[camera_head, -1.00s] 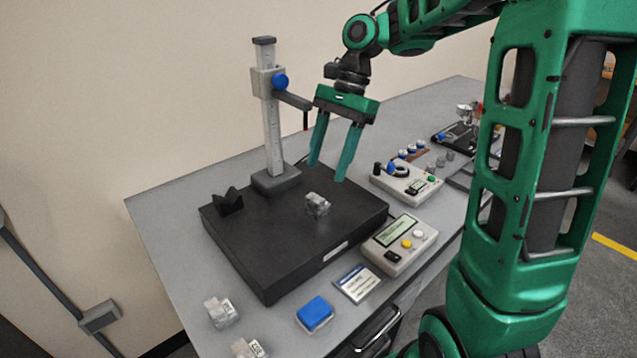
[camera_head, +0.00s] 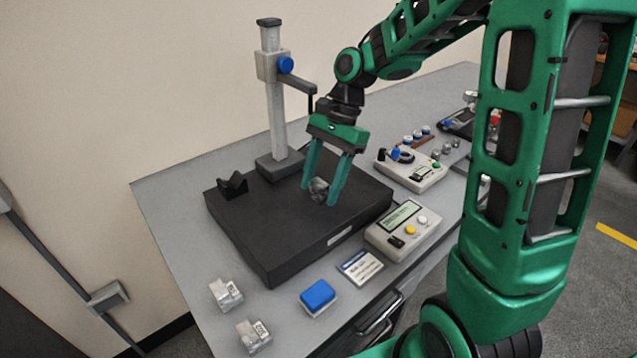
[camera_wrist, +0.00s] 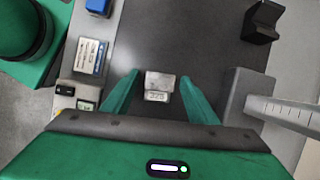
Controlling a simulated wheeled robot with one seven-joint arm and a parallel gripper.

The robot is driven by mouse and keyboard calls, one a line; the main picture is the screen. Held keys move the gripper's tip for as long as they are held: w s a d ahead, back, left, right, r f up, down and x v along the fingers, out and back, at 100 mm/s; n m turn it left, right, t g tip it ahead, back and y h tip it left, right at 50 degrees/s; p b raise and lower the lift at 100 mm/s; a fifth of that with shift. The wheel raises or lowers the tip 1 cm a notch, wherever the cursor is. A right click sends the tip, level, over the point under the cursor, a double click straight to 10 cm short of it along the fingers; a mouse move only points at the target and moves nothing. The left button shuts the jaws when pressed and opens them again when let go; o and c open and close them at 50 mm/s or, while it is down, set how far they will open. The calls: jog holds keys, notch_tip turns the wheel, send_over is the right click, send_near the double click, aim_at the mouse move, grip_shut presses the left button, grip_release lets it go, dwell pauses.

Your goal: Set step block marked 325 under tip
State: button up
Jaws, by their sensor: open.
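A grey metal step block (camera_head: 319,187) sits on the dark surface plate (camera_head: 265,235). Two other step blocks lie on the table, one (camera_head: 226,293) behind the other (camera_head: 253,336).
A black V-block (camera_head: 233,185) stands at the plate's left. A readout box (camera_head: 402,230), a label card (camera_head: 360,267) and a blue-topped pad (camera_head: 318,295) lie along the front. Another instrument (camera_head: 411,170) stands right of the plate. The plate's front left is clear.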

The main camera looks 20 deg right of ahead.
jog(key=c, duration=1.3)
jog(key=shift+o, duration=0.2)
jog(key=shift+w, duration=0.15)
